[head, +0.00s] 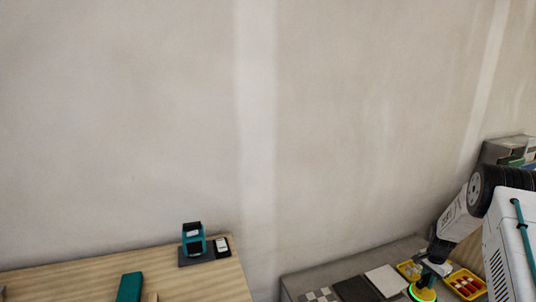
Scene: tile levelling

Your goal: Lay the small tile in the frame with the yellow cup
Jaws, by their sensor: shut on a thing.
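My gripper (433,266) is at the lower right, shut on the teal handle of a suction cup with a yellow-green rim (422,292). The cup hangs at the picture's bottom edge, just right of a white tile (387,280). I cannot tell whether it touches anything below. A dark tile (356,290) and a grey checkered tile (319,295) lie to the left on the grey bench (330,274). I cannot tell which piece is the small tile, and no frame for it is clearly in view.
Yellow trays (473,273) with small parts stand behind and right of the cup. A wooden table (70,280) at left bears a teal device (193,238) on a dark pad and a teal block (130,287). A gap separates table and bench. The wall stands behind.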

